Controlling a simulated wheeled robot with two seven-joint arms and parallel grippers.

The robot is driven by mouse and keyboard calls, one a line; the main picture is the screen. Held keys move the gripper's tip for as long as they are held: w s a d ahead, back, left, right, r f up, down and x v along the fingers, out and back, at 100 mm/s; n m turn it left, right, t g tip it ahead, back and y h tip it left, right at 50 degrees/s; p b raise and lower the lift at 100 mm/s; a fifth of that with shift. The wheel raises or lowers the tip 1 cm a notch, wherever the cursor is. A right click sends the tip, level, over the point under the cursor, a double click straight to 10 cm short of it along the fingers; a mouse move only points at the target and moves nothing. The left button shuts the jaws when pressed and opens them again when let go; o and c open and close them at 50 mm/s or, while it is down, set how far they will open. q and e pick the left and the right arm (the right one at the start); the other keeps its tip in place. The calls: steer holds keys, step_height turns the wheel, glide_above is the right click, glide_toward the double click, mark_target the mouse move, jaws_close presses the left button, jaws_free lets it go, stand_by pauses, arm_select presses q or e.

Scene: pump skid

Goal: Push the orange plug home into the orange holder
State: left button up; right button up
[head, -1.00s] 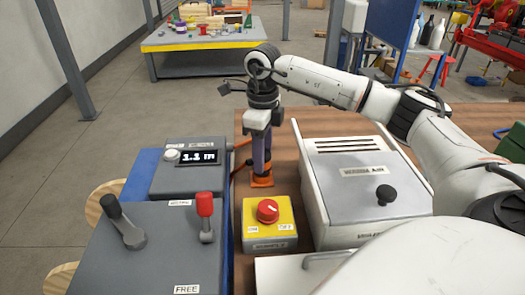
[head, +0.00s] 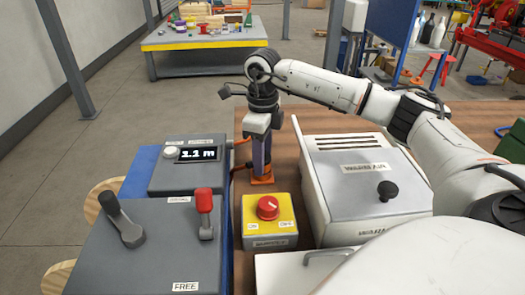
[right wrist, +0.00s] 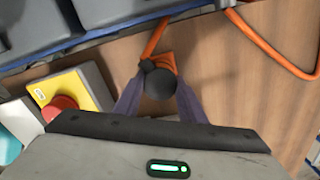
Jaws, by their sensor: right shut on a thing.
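My right gripper (head: 262,172) points straight down over the orange holder (head: 262,181) on the wooden bench. In the right wrist view its two purple fingers (right wrist: 160,98) are shut on a dark round-topped plug (right wrist: 160,84). An orange cable (right wrist: 154,38) runs up to the plug. The orange of the holder (right wrist: 168,58) shows just behind the plug. The fingers and the plug's own top hide where plug and holder meet, so I cannot tell how deep it sits. My left gripper is not in view.
A yellow box with a red knob (head: 268,208) stands close in front of the holder. A grey box with a display (head: 190,165) is to the left, a white warm-air unit (head: 365,185) to the right. A loop of orange cable (right wrist: 285,60) lies on the bench.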

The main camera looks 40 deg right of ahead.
steer(key=o, duration=1.2)
steer(key=shift+r, duration=0.1)
step_height(320, 180, up, 10)
steer(key=shift+r+p, duration=0.1)
steer(key=shift+p, duration=0.2)
